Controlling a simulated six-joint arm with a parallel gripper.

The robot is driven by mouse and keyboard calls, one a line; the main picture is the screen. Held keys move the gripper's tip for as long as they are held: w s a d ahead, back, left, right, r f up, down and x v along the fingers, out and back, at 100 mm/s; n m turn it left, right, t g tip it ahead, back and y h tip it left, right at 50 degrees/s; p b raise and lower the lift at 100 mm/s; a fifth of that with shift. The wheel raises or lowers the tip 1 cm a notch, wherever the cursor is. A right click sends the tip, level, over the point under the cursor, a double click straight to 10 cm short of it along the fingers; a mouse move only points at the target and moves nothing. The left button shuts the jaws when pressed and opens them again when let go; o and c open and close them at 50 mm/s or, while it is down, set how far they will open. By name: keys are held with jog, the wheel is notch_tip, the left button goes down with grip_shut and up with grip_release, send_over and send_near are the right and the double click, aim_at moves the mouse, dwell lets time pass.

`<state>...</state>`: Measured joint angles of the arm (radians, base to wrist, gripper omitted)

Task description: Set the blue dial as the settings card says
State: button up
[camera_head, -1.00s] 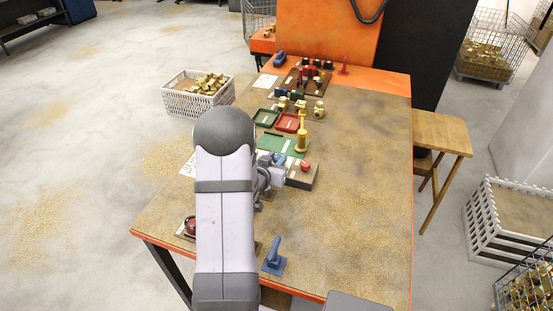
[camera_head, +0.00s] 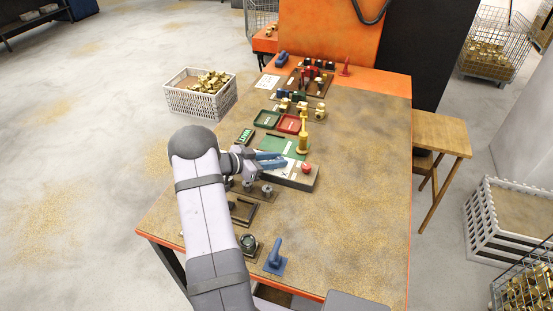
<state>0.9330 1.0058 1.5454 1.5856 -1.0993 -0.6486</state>
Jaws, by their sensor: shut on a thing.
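My gripper (camera_head: 274,160) is over the left part of a low grey box (camera_head: 303,183) with a white top panel and a red button (camera_head: 306,167). It points to the right and its fingers look bluish. It appears shut on the blue dial, but the dial cannot be told apart from the bluish fingers and is mostly hidden; its setting cannot be read. A white card (camera_head: 269,82) lies at the far left of the table; whether it is the settings card is unclear, and its print is too small to read.
A yellow-gold post (camera_head: 303,136) stands just behind the box. A green display (camera_head: 245,136), a red tray (camera_head: 289,123) and a green tray (camera_head: 267,118) lie farther back. A blue lever (camera_head: 275,257) stands at the front. The right of the table (camera_head: 365,190) is clear.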

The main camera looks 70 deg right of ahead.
jog(key=m+g+y+b, duration=0.2)
jog(key=shift+w+d+f+m, duration=0.15)
jog(key=shift+f+m, duration=0.05)
jog(key=shift+m, duration=0.2)
jog(key=shift+r+m+g+y+b, duration=0.1)
jog(key=shift+m+g+y+b, duration=0.6)
jog(key=shift+b, duration=0.4)
jog(key=shift+d+r+y, duration=0.1)
jog(key=shift+r+y, duration=0.1)
jog(key=shift+y, duration=0.1)
jog(key=o, duration=1)
jog(key=shift+o, duration=0.2)
